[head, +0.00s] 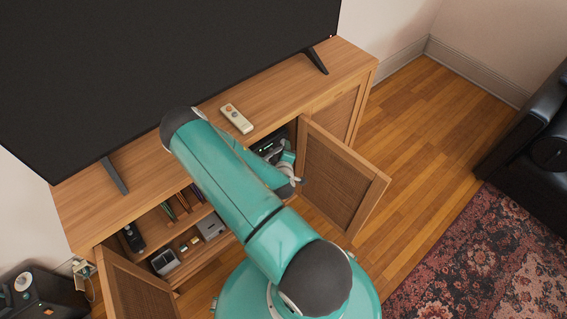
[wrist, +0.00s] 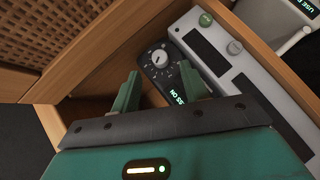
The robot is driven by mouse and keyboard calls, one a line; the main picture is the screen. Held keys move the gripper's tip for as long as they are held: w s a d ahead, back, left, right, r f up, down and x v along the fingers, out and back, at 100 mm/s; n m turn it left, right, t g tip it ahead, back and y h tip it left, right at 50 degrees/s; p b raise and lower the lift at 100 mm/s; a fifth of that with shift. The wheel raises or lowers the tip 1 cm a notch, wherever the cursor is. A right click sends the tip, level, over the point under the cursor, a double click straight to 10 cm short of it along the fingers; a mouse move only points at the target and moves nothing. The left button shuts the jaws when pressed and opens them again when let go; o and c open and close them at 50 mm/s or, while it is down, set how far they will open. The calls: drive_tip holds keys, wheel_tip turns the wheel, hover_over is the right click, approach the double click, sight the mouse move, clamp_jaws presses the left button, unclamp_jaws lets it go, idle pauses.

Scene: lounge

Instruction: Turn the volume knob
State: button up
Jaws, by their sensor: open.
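In the wrist view, a small black device (wrist: 157,68) with a round pale-faced knob (wrist: 160,58) and lit green text lies inside the cabinet. No label tells which knob is for volume. My gripper (wrist: 160,87) is open and empty, its two green fingers apart. The black device shows beyond and between the fingertips, and the right finger hides part of it. In the head view, my gripper (head: 286,170) is at the right compartment, partly hidden by my arm.
The open right door (head: 340,181) stands close to my gripper. A television (head: 150,70) and a remote (head: 237,118) are on the wooden cabinet (head: 340,62). The left compartment holds small boxes and books. A black sofa (head: 530,145) and patterned rug (head: 480,260) are at right.

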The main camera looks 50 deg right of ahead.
drive_tip(key=v, duration=0.9)
drive_tip(key=shift+s+a, duration=0.15)
drive_tip(key=shift+a, duration=0.15)
drive_tip(key=shift+r, duration=0.1)
